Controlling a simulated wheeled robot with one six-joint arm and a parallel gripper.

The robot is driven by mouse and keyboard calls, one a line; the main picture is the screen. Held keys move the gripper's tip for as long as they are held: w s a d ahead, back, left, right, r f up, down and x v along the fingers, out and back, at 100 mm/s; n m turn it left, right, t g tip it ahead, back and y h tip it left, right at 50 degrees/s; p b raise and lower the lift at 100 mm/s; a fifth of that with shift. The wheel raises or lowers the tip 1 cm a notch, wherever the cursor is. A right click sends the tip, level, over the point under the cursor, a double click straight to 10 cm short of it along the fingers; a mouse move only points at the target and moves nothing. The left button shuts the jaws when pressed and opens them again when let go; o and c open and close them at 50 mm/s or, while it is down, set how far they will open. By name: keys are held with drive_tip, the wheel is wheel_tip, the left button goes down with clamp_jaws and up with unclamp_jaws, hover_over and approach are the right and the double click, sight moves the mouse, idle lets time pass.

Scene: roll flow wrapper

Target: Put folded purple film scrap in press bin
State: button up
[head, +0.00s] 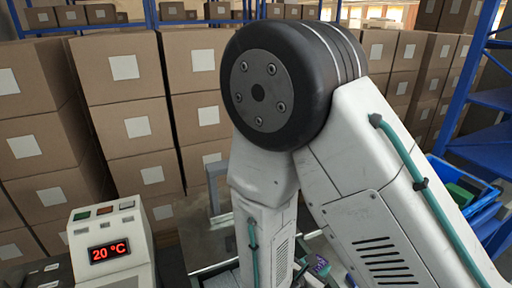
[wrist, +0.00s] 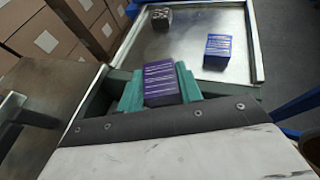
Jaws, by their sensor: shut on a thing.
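In the wrist view, a folded purple film scrap (wrist: 162,84), a small block with pale stripes, sits between the teal fingers of my gripper (wrist: 160,88). My gripper is shut on it, at the near edge of a metal-topped tray (wrist: 188,62). In the head view my arm hides most of the work area. A small purple patch (head: 320,265) shows low beside the arm; I cannot tell if it is the same scrap. I cannot tell which container is the press bin.
A blue striped block (wrist: 218,48) and a grey-brown block (wrist: 161,18) lie on the tray. A blue bin (head: 462,178) with something green inside stands at right. A control box (head: 108,250) reads 20 °C at left. Stacked cartons (head: 125,125) fill the back.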

drive_tip(key=w+a+r+n+t+y, duration=0.1)
drive_tip(key=w+r+n+y, duration=0.1)
drive_tip(key=w, duration=0.3)
drive_tip(key=w+a+r+n+t+y, duration=0.1)
drive_tip(key=w, duration=0.4)
drive_tip(key=w+a+r+n+t+y, duration=0.1)
drive_tip(key=w+r+n+y, duration=0.1)
drive_tip(key=w, duration=0.3)
drive_tip(key=shift+w+r+n+t+y, duration=0.15)
drive_tip(key=shift+r+n+t+y, duration=0.15)
drive_tip(key=w+d+r, duration=0.8)
drive_tip(key=d+r, duration=0.1)
drive_tip(key=d, duration=0.3)
drive_tip(key=shift+w+d+r, duration=0.2)
drive_tip(key=shift+w+d, duration=0.05)
drive_tip(key=shift+d, duration=0.15)
